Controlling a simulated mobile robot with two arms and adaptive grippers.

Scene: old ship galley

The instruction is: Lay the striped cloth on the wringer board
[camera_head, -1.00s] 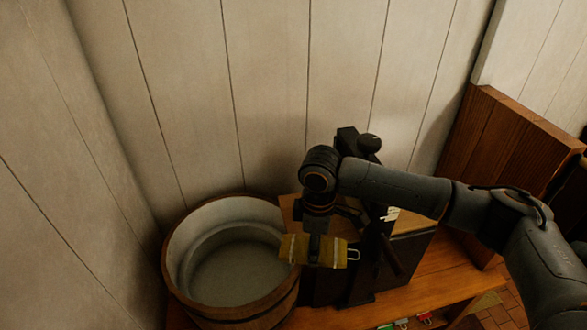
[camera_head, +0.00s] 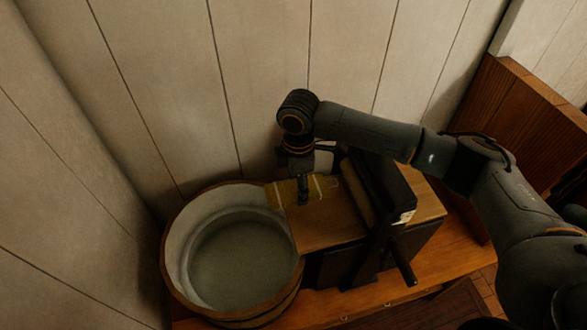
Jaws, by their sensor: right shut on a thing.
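The striped cloth (camera_head: 281,194) is yellow-brown with pale stripes. It is at the back left end of the wringer board (camera_head: 325,226), close to the tub's rim. My right gripper (camera_head: 303,198) points down and is shut on the cloth, hiding part of it. I cannot tell whether the cloth touches the board. The wringer (camera_head: 382,190), dark with a crank handle, stands on the right part of the board, partly behind my right arm. My left gripper is not in view.
A round wooden tub (camera_head: 236,252) with a pale inside stands directly left of the board. The plank wall (camera_head: 270,80) rises close behind. A wooden bench (camera_head: 440,260) carries the tub and wringer. A brown wooden panel (camera_head: 520,120) stands at the right.

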